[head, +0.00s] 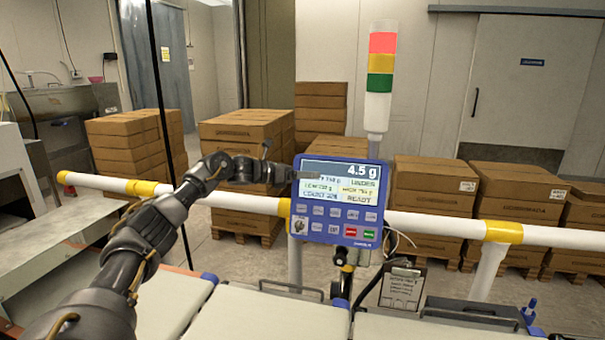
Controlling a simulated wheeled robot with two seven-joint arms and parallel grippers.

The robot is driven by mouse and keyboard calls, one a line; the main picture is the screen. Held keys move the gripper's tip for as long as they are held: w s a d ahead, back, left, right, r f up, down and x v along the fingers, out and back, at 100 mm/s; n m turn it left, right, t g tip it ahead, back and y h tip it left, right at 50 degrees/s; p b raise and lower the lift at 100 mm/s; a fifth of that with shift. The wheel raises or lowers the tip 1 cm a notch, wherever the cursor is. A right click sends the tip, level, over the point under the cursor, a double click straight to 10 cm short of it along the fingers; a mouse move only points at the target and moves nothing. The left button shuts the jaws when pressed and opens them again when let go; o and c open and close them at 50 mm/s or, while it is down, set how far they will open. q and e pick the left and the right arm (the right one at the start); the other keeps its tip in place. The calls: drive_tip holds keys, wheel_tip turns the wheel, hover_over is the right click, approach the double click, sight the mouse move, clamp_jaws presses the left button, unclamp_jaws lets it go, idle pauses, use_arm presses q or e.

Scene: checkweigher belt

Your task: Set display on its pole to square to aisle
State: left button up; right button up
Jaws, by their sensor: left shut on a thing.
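The blue display (336,229) stands on its pole (342,278) just right of the middle of the head view. Its face, with a lit screen and several buttons, points mostly toward me and looks slightly turned and tilted. The screen reads 4.5 g. My left gripper (297,174) comes in from the left and is shut on the display's upper left edge. Its fingertips are small in the picture and partly merge with the casing. My right gripper is out of view.
A white rail (440,225) with yellow bands runs behind the display. A red, yellow and green light tower (380,80) rises behind it. White belts (265,318) lie below, and a clipboard (401,288) hangs to the right. Stacked cartons (430,190) stand beyond the rail.

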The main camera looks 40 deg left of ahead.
use_arm(q)
drive_tip(key=shift+d+f, duration=0.25)
drive_tip(key=shift+f, duration=0.05)
drive_tip(key=b+v, duration=0.4)
drive_tip(key=v, duration=0.7)
drive_tip(key=shift+w+r, duration=0.15)
drive_tip(key=shift+r, duration=0.05)
drive_tip(key=shift+a, duration=0.25)
